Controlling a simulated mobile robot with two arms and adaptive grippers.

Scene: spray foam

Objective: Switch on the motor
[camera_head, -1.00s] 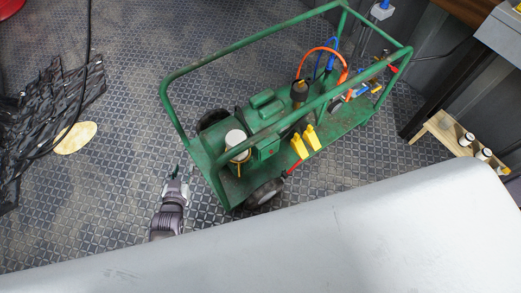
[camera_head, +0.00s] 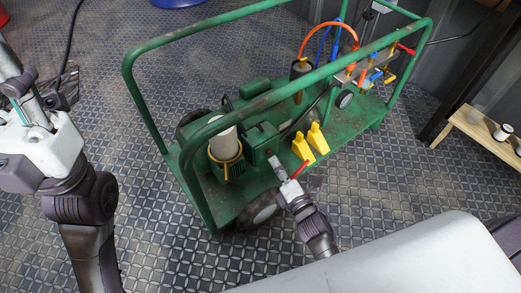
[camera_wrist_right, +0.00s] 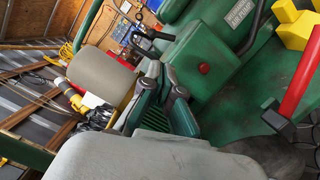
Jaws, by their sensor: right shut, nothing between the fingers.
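The green motor unit sits on a green wheeled cart frame (camera_head: 128,75) in the head view. Its green box (camera_head: 262,136) faces my right gripper (camera_head: 274,162). In the right wrist view the box (camera_wrist_right: 188,45) carries a round red button (camera_wrist_right: 204,69). My right gripper (camera_wrist_right: 166,88) is shut and empty, its tips just beside the box and apart from the button in that view. In the head view the gripper largely covers the button. My left gripper (camera_head: 20,80) is raised at the left edge; its fingers are not clear.
A pale canister (camera_head: 222,138) stands left of the box. Yellow wedges (camera_head: 310,142) and a red handle (camera_head: 300,170) are close to the right gripper. The cart's top rails pass above the motor. Hoses and valves are at the far end; a wooden bench (camera_head: 480,130) stands right.

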